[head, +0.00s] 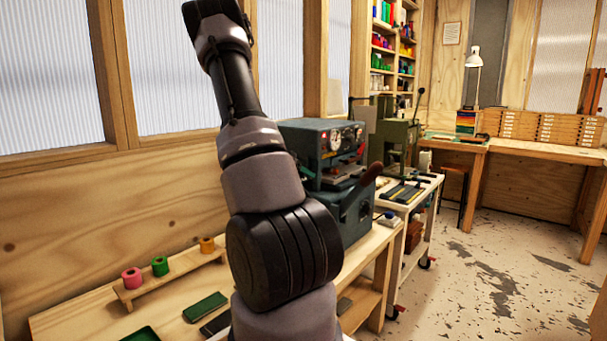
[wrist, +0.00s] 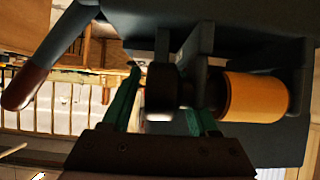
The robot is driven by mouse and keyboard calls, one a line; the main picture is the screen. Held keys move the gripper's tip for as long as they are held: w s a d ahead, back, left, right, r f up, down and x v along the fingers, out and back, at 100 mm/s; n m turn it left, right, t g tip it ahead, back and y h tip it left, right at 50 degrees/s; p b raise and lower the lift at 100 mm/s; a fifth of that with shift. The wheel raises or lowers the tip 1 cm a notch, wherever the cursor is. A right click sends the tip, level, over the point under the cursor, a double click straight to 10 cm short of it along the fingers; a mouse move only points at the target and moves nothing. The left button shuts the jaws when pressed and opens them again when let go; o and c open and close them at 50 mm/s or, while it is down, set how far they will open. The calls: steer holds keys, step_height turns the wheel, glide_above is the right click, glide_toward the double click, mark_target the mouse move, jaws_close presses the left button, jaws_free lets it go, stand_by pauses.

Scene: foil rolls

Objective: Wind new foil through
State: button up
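In the wrist view, a gold foil roll (wrist: 255,97) sits on the machine's spindle at the right. A dark round knob (wrist: 165,93) is left of it, in line with it. My gripper (wrist: 163,112) has its green fingers apart, one on each side of the knob's lower part. A gap shows at the left finger; contact at the right finger cannot be made out. In the head view, the blue-grey foil press (head: 322,135) stands on the bench, partly behind my arm.
A wooden rack (head: 183,272) on the bench holds pink (head: 131,277), green (head: 160,265) and gold (head: 207,244) rolls. The press lever (wrist: 25,88) juts out at the left of the wrist view. A white cart (head: 410,190) stands right of the bench.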

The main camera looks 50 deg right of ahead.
steer(key=v, duration=1)
steer(key=shift+a+r, duration=0.2)
steer(key=shift+a, duration=0.15)
